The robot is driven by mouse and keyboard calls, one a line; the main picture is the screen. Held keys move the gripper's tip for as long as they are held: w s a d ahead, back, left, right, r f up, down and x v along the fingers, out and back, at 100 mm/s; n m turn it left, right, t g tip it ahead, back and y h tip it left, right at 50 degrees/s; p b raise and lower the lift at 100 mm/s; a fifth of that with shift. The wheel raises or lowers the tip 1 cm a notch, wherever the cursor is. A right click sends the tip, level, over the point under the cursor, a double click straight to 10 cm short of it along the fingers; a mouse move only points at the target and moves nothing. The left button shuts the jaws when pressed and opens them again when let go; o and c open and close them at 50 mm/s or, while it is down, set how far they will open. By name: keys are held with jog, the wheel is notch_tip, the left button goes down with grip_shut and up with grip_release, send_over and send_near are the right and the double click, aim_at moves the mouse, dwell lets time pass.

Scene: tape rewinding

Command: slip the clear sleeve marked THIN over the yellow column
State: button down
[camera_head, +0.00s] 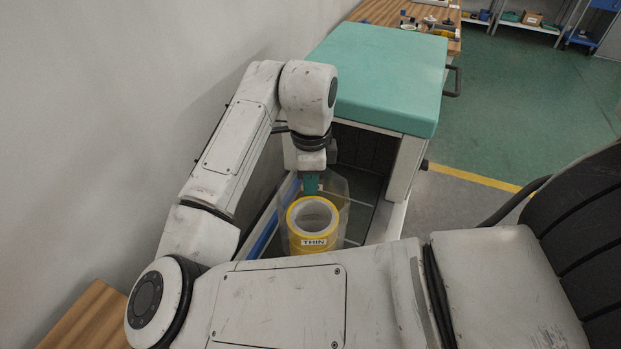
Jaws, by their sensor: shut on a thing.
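The clear sleeve (341,194) is see-through, with faint edges. The THIN label (313,242) shows low on the near side, in front of the yellow. The yellow column (297,221) is round, with a yellow rim and a pale hollow middle, and shows within the sleeve's outline. I cannot tell from this one view how far the sleeve sits around the column or whether it is above it. My gripper (311,184) points down with teal fingers, shut on the sleeve at its far edge, just behind the column's rim. The column's lower part is hidden by my arm.
A teal-topped cabinet (383,75) stands just behind my gripper, with an open dark space below its top. A grey wall (110,100) runs close along the left. A wooden bench (400,14) stands far back. Green floor (530,110) is open at the right.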

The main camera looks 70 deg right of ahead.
jog(key=shift+f+b, duration=0.35)
jog(key=shift+f, duration=0.2)
